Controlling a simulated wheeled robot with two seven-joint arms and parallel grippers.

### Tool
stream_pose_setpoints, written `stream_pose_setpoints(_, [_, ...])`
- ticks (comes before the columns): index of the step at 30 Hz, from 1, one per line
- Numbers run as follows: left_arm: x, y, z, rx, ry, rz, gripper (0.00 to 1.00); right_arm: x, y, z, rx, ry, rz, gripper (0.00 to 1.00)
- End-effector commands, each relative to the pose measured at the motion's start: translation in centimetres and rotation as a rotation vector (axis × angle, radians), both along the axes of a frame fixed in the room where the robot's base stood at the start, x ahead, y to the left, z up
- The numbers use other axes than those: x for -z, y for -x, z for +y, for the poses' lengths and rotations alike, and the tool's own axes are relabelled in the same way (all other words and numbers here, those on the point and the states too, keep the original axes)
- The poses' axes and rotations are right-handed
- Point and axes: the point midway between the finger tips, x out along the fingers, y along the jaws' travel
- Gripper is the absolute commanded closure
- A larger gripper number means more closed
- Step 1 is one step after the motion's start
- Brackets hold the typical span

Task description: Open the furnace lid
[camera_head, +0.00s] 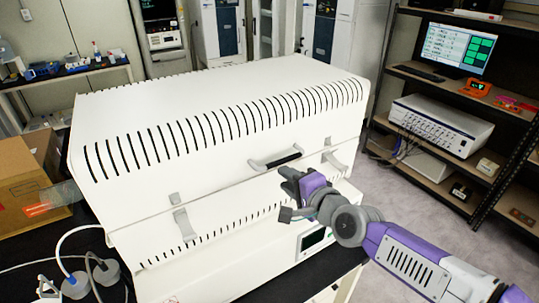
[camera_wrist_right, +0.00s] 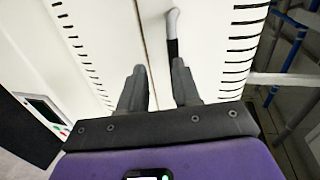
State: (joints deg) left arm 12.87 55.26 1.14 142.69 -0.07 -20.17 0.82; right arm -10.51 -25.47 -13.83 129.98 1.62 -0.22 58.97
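The white furnace (camera_head: 215,190) stands on a dark table, its slotted lid (camera_head: 220,90) down, with a thin seam along the front. A grey and black handle (camera_head: 275,160) sticks out from the lid's front, between a left latch (camera_head: 183,218) and a right latch (camera_head: 333,160). My right gripper (camera_head: 287,197) is just below and in front of the handle, apart from it. In the right wrist view its fingers (camera_wrist_right: 157,68) are spread and empty, with the handle (camera_wrist_right: 172,38) ahead, nearer the right finger. My left gripper is not in view.
A cardboard box (camera_head: 25,185) and flasks with tubing (camera_head: 75,285) are left of the furnace. A small screen (camera_head: 313,238) sits on its lower front. Dark shelves (camera_head: 455,110) with instruments stand at right. Floor is clear between shelves and table.

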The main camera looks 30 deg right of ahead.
Motion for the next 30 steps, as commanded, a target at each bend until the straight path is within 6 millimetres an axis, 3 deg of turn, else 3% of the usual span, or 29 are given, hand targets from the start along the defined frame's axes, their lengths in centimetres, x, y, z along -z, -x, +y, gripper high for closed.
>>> stream_pose_setpoints(1, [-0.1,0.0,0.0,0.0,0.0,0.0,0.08,-1.0,0.5,-0.3,0.007,-0.023,-0.021,0.68])
stream_pose_setpoints(5, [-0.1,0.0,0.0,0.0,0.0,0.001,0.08,-1.7,0.5,-0.6,0.014,-0.048,-0.036,0.68])
stream_pose_setpoints(19, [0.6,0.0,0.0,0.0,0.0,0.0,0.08,-0.3,-5.5,0.0,0.012,-0.046,-0.035,0.68])
stream_pose_setpoints(30, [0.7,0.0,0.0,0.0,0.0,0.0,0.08,-0.2,-6.5,0.0,0.015,-0.046,-0.038,0.68])
